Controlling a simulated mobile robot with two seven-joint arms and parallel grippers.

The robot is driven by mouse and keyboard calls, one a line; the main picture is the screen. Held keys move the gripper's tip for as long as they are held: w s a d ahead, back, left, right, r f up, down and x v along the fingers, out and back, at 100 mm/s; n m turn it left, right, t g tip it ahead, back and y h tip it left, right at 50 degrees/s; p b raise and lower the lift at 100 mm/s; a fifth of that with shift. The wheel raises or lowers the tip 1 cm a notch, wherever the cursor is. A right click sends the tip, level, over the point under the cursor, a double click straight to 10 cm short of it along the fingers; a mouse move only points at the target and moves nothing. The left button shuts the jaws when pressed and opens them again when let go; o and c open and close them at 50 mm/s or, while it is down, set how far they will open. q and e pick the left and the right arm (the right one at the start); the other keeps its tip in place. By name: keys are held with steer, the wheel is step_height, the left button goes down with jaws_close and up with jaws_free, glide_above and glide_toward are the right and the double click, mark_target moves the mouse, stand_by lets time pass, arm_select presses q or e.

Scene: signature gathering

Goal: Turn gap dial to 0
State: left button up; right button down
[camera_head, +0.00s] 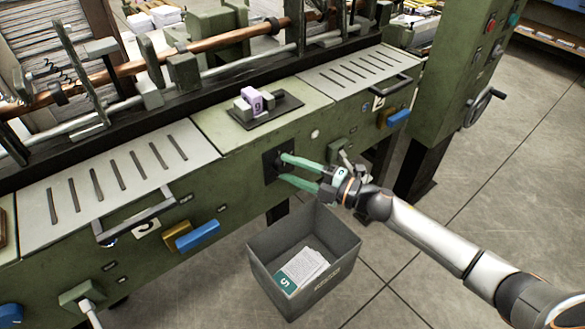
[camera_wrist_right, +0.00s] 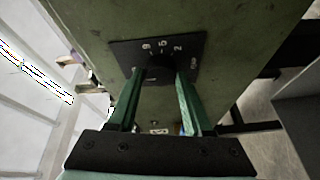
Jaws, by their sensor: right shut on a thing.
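The gap dial is a black knob (camera_wrist_right: 160,74) on a dark square plate (camera_wrist_right: 127,48) with white numerals around it, on the machine's green front panel. In the head view the plate (camera_head: 270,166) shows beside the fingertips, and the knob itself is hidden. My right gripper (camera_head: 284,168) reaches the plate from the right, its green fingers on either side of the knob. In the right wrist view my right gripper (camera_wrist_right: 156,80) is shut on the knob. I cannot tell which numeral the knob points to. My left gripper is not in view.
A grey bin (camera_head: 335,270) with papers stands on the floor below the dial. Blue handles (camera_head: 198,235) and slotted covers (camera_head: 105,187) line the machine's front. A purple-and-grey block (camera_head: 252,101) sits on a black pad above. Floor at right is clear beyond my arm.

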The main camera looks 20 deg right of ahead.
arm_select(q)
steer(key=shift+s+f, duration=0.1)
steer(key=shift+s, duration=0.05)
arm_select(e)
steer(key=shift+c, duration=1.6)
jaws_free()
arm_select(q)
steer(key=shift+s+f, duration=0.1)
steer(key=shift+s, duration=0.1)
arm_select(e)
steer(key=shift+s+d, duration=0.1)
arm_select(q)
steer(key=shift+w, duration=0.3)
arm_select(e)
steer(key=v, duration=1.2)
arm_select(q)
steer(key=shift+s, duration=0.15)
arm_select(e)
steer(key=shift+s, duration=0.1)
